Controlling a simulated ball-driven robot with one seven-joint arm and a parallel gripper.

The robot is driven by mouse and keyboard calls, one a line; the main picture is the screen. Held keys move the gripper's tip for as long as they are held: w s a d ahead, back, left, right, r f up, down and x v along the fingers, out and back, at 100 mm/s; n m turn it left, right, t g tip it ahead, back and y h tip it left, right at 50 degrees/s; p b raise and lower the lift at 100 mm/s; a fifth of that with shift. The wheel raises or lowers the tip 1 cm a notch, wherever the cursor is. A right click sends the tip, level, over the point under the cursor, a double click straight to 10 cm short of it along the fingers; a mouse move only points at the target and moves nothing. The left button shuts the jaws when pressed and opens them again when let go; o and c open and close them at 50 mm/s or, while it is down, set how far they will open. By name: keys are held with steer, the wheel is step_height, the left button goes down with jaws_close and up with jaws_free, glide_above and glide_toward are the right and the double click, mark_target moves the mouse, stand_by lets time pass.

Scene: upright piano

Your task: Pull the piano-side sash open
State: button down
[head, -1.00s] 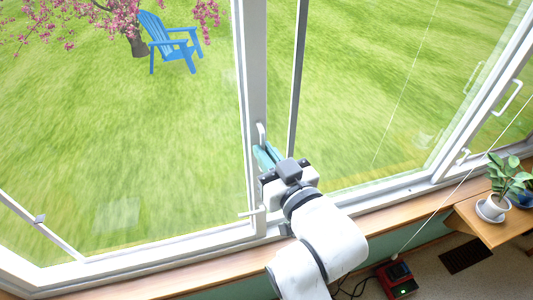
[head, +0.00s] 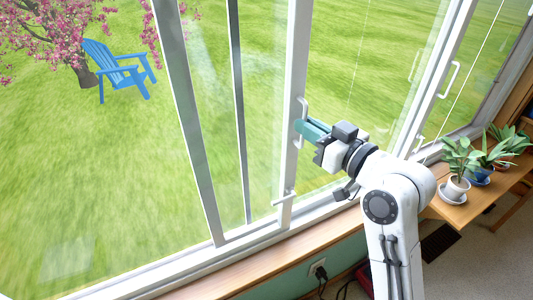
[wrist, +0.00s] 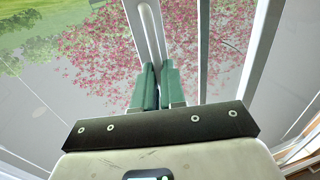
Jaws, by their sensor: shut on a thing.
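The near sash's white stile (head: 297,80) stands in the middle of the head view, well to the right of the fixed white post (head: 188,110). A gap lies between them, with a thin dark upright bar (head: 238,110) in it. A white pull handle (head: 301,106) is on the stile and shows as a pale upright bar in the wrist view (wrist: 150,28). My gripper (head: 301,127) has teal fingers shut on this handle. In the wrist view the fingers (wrist: 157,85) stand close around its lower end, partly hiding it.
A small white lever (head: 285,198) sticks out low on the stile. The wooden sill (head: 265,258) runs below. Another sash with a handle (head: 449,80) is farther right. Potted plants (head: 455,190) stand on a wooden shelf at right, near my arm. Outside are lawn and a blue chair (head: 115,68).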

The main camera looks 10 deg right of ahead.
steer(key=w+d+b, duration=0.3)
steer(key=d, duration=0.8)
steer(key=shift+d, duration=0.1)
steer(key=c, duration=1.2)
jaws_free()
steer(key=v, duration=1)
steer(key=shift+s+b, duration=0.3)
steer(key=shift+b, duration=0.1)
steer(key=shift+d, duration=0.1)
